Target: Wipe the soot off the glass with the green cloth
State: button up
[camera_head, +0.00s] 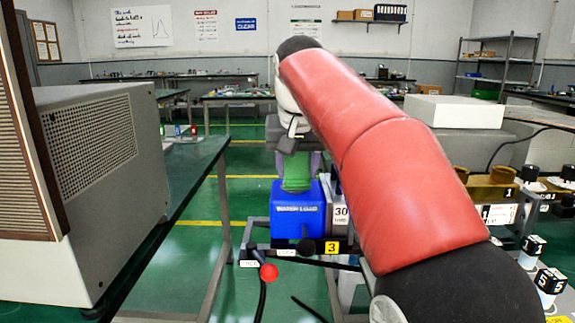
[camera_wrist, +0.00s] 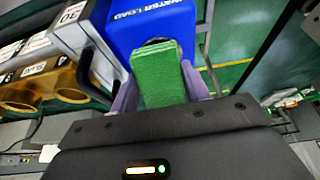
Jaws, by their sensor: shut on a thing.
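My gripper (camera_head: 297,164) is shut on the green cloth (camera_head: 296,178), which sticks out below its purple fingers. In the wrist view the cloth (camera_wrist: 158,68) lies between the two fingers of the gripper (camera_wrist: 160,88). Its far end is at the blue box marked WATER LOAD (camera_head: 297,222), which also shows in the wrist view (camera_wrist: 125,32). A rounded edge shows just past the cloth's tip there. I cannot tell whether the cloth touches the box. I cannot make out the glass or any soot; the cloth and gripper may hide them.
A large grey cabinet (camera_head: 100,160) stands on the dark bench at the left. Brass parts (camera_head: 490,190) and numbered black knobs (camera_head: 533,246) are at the right. A label 3 (camera_head: 332,247) and a red ball knob (camera_head: 268,272) are below the blue box. A white box (camera_head: 455,111) stands behind.

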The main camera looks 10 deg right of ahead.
jog(key=shift+s+d, duration=0.15)
jog(key=shift+d, duration=0.75)
notch_tip(320, 180, up, 3)
jog(key=shift+r+p, duration=0.15)
jog(key=shift+p, duration=0.5)
jog(key=shift+r, duration=1.4)
jog(key=shift+r, duration=1.45)
jog(key=shift+d, duration=0.1)
